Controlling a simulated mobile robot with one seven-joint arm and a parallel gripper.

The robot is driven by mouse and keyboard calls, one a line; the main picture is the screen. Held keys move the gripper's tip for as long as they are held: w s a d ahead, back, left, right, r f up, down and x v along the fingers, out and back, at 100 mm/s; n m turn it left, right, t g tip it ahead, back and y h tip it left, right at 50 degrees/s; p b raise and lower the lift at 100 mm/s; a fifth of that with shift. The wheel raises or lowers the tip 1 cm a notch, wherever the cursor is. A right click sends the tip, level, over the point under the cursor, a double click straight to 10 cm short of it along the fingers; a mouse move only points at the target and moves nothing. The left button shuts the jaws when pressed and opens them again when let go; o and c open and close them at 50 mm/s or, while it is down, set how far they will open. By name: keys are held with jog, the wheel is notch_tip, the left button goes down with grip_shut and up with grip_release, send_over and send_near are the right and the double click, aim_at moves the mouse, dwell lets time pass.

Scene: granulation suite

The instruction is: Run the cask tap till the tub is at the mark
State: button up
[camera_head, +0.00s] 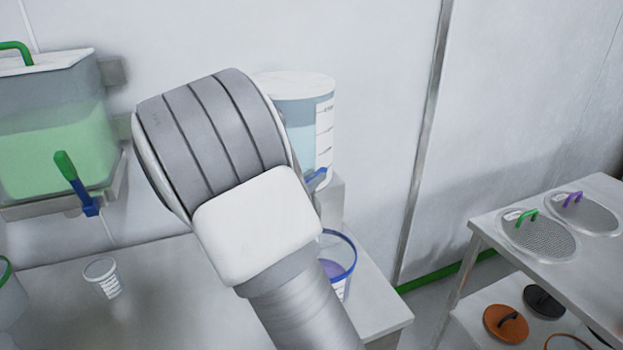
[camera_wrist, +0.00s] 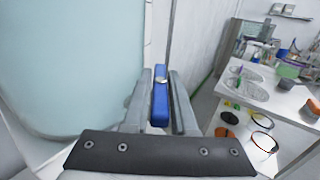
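The cask (camera_head: 300,135) is a clear cylinder of pale blue liquid with a scale strip, partly behind my arm in the head view. It fills the left of the wrist view (camera_wrist: 70,65). Its blue tap handle (camera_head: 317,179) shows beside my arm. In the wrist view the handle (camera_wrist: 160,100) stands between the fingers of my gripper (camera_wrist: 160,90); whether they press on it is unclear. The tub (camera_head: 341,260), clear with a blue rim, stands below the tap, partly hidden by my arm. Something purplish shows inside; its mark and level cannot be made out.
A green-liquid tank (camera_head: 50,150) with its own green and blue tap (camera_head: 75,183) hangs at left. A small cup (camera_head: 102,278) stands on the bench. A table (camera_head: 590,250) at right holds mesh discs, with orange and black lids below.

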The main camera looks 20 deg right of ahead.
grip_shut()
jog(key=shift+r+m+g+h+p, duration=0.1)
jog(key=shift+m+g+h+p, duration=0.3)
jog(key=shift+g+p, duration=0.1)
jog(key=m+g+h+p, duration=0.1)
jog(key=g+p, duration=0.1)
jog(key=shift+m+g, duration=0.3)
jog(key=shift+m, duration=0.1)
jog(key=shift+m+g+h+p, duration=0.6)
jog(key=shift+m+g+p, duration=1.15)
jog(key=shift+g, duration=1.15)
jog(key=shift+m+g, duration=0.35)
jog(key=shift+g, duration=0.05)
jog(key=o, duration=0.5)
grip_release()
jog(key=shift+o, duration=0.2)
